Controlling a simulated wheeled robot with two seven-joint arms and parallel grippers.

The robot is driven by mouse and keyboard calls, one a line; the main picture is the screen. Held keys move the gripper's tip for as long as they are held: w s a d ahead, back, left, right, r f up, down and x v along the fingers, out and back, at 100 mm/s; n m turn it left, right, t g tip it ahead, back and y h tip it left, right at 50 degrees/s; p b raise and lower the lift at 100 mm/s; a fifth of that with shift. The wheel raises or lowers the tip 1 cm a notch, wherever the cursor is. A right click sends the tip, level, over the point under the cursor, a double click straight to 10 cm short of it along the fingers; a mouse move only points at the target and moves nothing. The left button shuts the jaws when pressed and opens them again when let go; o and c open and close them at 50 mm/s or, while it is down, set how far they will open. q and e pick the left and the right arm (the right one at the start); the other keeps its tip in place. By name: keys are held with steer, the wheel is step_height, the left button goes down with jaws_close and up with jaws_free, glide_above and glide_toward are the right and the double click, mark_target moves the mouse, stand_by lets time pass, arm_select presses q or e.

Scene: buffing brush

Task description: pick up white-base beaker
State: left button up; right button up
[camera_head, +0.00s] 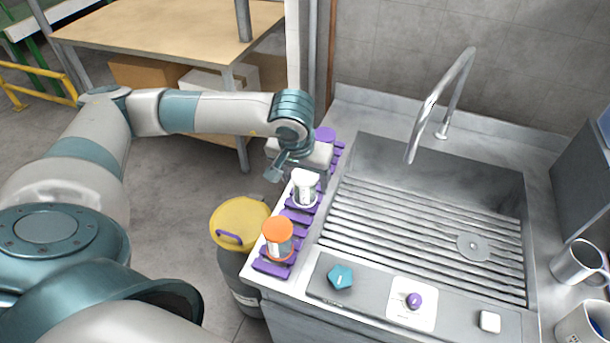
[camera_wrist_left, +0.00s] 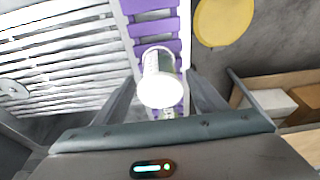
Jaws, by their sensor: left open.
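The white-base beaker (camera_head: 304,188) stands upside down, its white base up, in the middle part of a purple rack (camera_head: 298,216) on the sink's left ledge. It also shows in the left wrist view (camera_wrist_left: 160,88), centred between the fingers. My left gripper (camera_head: 297,172) is open, just behind and above the beaker in the head view. In the left wrist view, its two fingers (camera_wrist_left: 159,80) flank the beaker with gaps visible on both sides. Whether they are low enough to surround it is hard to tell. My right gripper is not in view.
An orange-base beaker (camera_head: 278,238) stands at the rack's near end. A purple-topped one (camera_head: 325,135) is at the far end, partly behind my gripper. The ribbed sink (camera_head: 420,240) lies to the right. A yellow-lidded bin (camera_head: 240,220) stands left of the ledge.

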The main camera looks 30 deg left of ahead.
arm_select(q)
steer(key=shift+p+x, duration=0.65)
steer(key=shift+x, duration=1.1)
steer(key=shift+c, duration=0.6)
steer(key=c, duration=0.9)
